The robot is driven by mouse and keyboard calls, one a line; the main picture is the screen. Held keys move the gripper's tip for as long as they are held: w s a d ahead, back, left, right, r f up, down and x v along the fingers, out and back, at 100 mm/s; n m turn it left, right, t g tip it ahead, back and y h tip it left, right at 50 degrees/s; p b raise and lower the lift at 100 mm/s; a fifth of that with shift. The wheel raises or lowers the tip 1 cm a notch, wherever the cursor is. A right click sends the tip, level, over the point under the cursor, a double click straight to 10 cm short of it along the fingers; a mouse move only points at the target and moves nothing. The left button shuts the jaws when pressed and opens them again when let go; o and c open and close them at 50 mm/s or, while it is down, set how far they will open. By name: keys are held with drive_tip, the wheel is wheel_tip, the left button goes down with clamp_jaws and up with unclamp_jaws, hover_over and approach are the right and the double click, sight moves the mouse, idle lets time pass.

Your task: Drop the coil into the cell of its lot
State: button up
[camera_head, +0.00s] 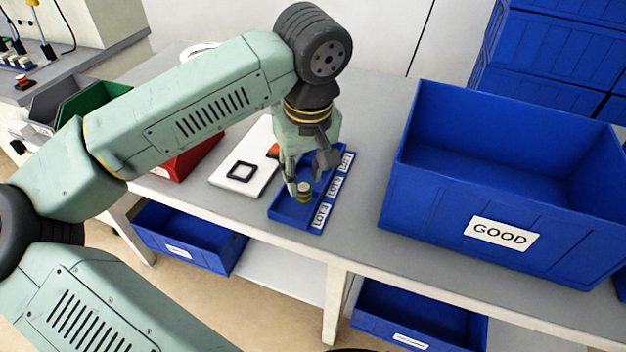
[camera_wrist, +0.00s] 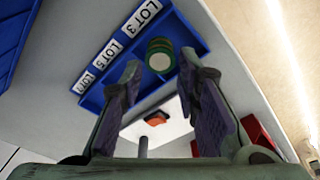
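A small round coil (camera_head: 304,191), green with a tan end, shows just below my gripper (camera_head: 308,176). In the wrist view the coil (camera_wrist: 159,56) lies just beyond my fingertips (camera_wrist: 160,72), with a gap on both sides. My gripper is open over the blue lot tray (camera_head: 287,214). The tray's labels run along one side: LOT 3 (camera_wrist: 141,15), LOT 5 (camera_wrist: 107,53) and a third, far label that is hard to read. The coil appears at the LOT 3 end of the tray; whether it rests on the cell floor is unclear. I see no lot mark on it.
A large blue GOOD bin (camera_head: 500,236) stands right of the tray. A white board with a black square frame (camera_head: 241,171) lies to the left. An orange-red piece (camera_wrist: 156,118) is near the tray. A red bin (camera_head: 190,160) stands farther left. Blue bins sit below the table.

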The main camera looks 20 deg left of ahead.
drive_tip(key=o, duration=0.4)
drive_tip(key=shift+c, duration=0.2)
wheel_tip(320, 180, up, 12)
drive_tip(key=s+d, duration=0.1)
drive_tip(key=shift+s+d, duration=0.15)
idle(0.4)
